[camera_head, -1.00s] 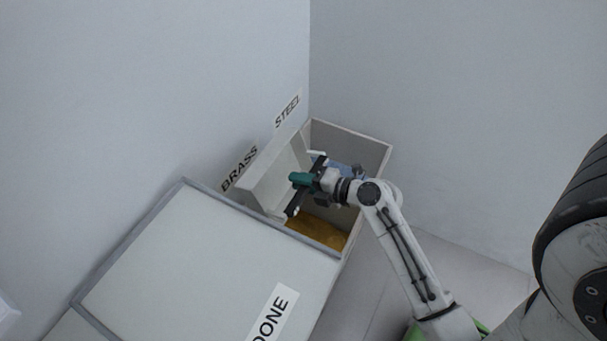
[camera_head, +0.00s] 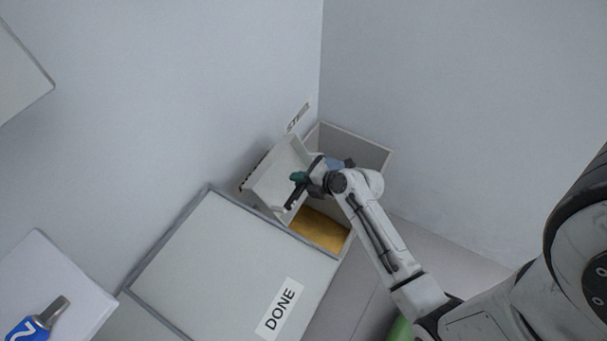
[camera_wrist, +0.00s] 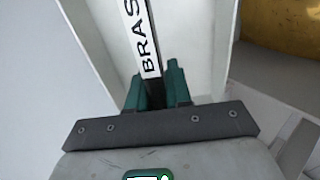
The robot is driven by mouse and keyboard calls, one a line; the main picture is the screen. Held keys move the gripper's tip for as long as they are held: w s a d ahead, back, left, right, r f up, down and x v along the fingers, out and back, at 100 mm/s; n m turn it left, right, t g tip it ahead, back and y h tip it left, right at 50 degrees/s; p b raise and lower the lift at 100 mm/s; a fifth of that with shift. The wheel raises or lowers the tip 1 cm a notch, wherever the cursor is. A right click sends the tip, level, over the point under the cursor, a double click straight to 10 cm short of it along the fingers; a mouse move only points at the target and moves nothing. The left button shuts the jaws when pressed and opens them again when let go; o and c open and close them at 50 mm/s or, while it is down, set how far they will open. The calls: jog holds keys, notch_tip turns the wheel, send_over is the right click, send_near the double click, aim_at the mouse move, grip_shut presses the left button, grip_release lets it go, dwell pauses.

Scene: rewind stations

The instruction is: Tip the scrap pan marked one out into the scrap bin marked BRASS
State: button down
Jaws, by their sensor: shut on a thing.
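My gripper (camera_head: 300,182) is shut on the dark handle of a white scrap pan (camera_head: 272,180). In the wrist view the teal fingers of my gripper (camera_wrist: 158,88) close on the handle from both sides. The pan is steeply tilted above the bin on the wall side. Its number mark is not visible. The near bin compartment holds yellow material (camera_head: 320,230), which also shows in the wrist view (camera_wrist: 285,30). The BRASS sign (camera_wrist: 147,45) shows partly in the wrist view; in the head view the pan hides nearly all of it. I cannot see anything falling from the pan.
The far bin compartment holds blue-grey material, partly hidden by my gripper. A STEEL sign (camera_head: 297,117) is on the wall above. A pale surface marked DONE (camera_head: 279,311) adjoins the bin. A blue item (camera_head: 35,325) lies on a white surface at lower left. Walls close in behind the bin.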

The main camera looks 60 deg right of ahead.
jog(key=shift+w+r+g+p, duration=0.65)
jog(key=shift+r+g+p, duration=0.15)
jog(key=shift+p, duration=1.25)
jog(key=g+p, duration=0.3)
jog(key=g, duration=0.4)
send_over(282, 181)
jog(key=shift+s+f, duration=0.25)
jog(key=shift+f, duration=0.4)
jog(key=shift+w+f+g+b, duration=0.2)
jog(key=shift+f+g+b, duration=0.4)
jog(key=shift+g, duration=0.3)
jog(key=shift+w+g+b, duration=0.1)
jog(key=shift+g+b, duration=0.2)
jog(key=shift+g, duration=0.1)
